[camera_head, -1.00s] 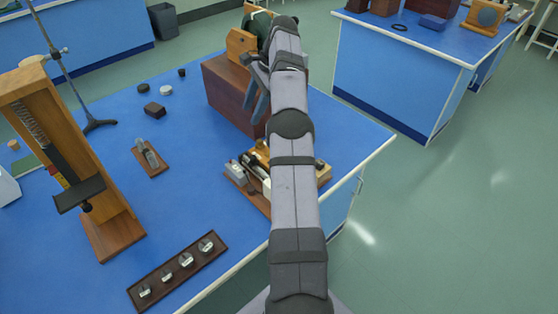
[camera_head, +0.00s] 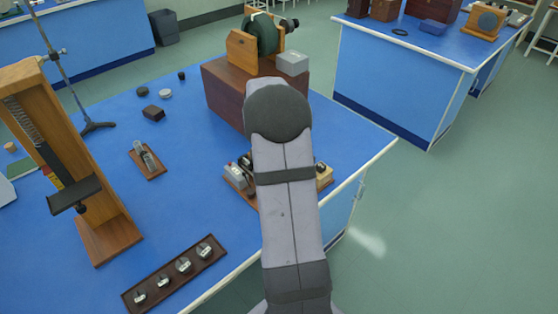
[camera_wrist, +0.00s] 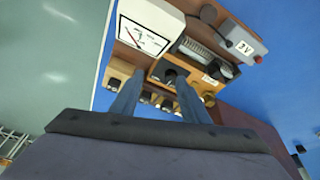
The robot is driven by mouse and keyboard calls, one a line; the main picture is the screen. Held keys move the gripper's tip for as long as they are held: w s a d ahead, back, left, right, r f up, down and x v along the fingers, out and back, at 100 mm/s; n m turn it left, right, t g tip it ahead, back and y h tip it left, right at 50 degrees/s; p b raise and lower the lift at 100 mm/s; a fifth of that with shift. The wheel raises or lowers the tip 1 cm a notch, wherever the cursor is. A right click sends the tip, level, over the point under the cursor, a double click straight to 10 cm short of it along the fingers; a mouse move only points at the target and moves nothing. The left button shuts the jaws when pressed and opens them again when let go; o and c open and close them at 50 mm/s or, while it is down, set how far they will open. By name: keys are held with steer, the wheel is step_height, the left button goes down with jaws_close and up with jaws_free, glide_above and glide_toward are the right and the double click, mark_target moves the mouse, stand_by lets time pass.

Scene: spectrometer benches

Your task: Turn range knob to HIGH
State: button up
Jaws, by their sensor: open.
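In the wrist view a small wooden box carries a dark round knob (camera_wrist: 170,75), which may be the range knob; no HIGH marking is readable. The knob shows between the tips of my open gripper (camera_wrist: 160,78), whose two blue-grey fingers point toward the instrument board. I cannot tell how far the tips are from the knob. Beside it are a white dial meter (camera_wrist: 143,35) and a coil unit (camera_wrist: 205,52). In the head view the instrument board (camera_head: 238,181) is partly hidden behind my arm, and so is my gripper.
A grey 3 V box (camera_wrist: 242,43) sits at the board's end. A large brown box (camera_head: 222,88) bearing a green wheel (camera_head: 263,34) stands behind my arm. A tray of weights (camera_head: 175,273) and a wooden spring stand (camera_head: 100,235) are at left. The bench edge is close.

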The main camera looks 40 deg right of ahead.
steer(key=shift+w+d+r+n+t, duration=0.2)
steer(key=shift+w+d+n+t, duration=0.1)
steer(key=shift+w, duration=0.35)
steer(key=shift+w+d+r+n+t, duration=0.15)
steer(key=shift+w+n+t, duration=0.15)
steer(key=shift+w, duration=0.3)
steer(key=shift+f, duration=0.1)
steer(key=shift+p+x, duration=1.2)
steer(key=shift+x, duration=2.35)
steer(key=shift+d, duration=0.1)
jaws_close()
